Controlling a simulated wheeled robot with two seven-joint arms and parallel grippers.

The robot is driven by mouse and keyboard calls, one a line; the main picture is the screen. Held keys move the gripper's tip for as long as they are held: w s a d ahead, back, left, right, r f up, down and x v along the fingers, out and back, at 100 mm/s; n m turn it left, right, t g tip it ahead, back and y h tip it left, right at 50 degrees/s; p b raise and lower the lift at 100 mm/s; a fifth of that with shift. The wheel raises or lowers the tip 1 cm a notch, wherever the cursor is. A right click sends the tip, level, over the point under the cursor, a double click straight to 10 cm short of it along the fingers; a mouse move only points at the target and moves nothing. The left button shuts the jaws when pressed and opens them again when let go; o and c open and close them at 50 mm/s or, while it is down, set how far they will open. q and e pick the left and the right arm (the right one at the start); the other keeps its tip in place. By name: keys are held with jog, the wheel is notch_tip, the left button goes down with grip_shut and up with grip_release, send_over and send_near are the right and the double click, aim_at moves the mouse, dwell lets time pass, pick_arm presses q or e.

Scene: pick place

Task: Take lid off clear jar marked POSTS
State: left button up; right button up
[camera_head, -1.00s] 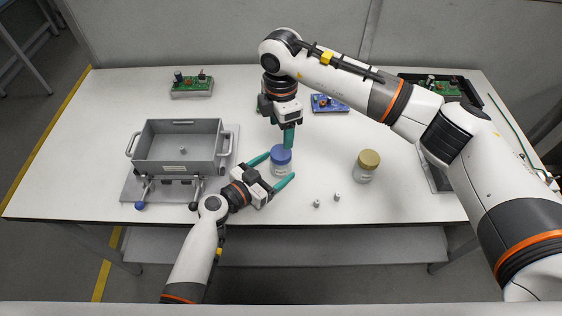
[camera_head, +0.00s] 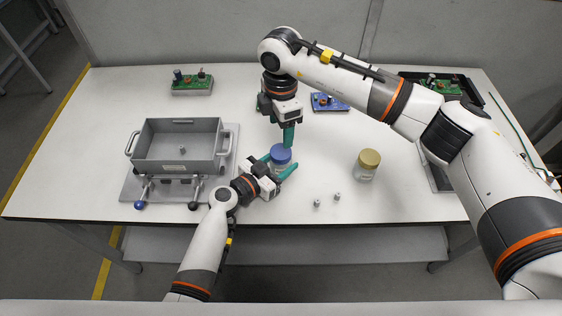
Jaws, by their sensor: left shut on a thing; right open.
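A clear jar (camera_head: 279,168) with a blue lid (camera_head: 281,154) stands upright on the table's middle. My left gripper (camera_head: 281,167) is shut on the jar's body from the front, one finger on each side. My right gripper (camera_head: 288,140) is open and points down, its fingers at the lid's back edge in the picture; I cannot tell whether they touch the lid. A second clear jar (camera_head: 365,173) with a gold lid (camera_head: 369,158) stands to the right. The labels are too small to read, so I cannot tell which jar is marked POSTS.
A grey bin (camera_head: 178,142) on a fixture with clamps stands at the left. Circuit boards (camera_head: 191,85) lie along the back. A black tray (camera_head: 440,84) is behind my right arm.

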aim_at(281, 151)
pick_arm(q)
grip_shut()
pick_arm(e)
jog(key=n, duration=0.3)
jog(key=shift+n, duration=0.6)
jog(key=shift+f, duration=0.35)
notch_tip(281, 151, down, 7)
jog(key=shift+f, duration=0.15)
jog(key=shift+c, duration=0.5)
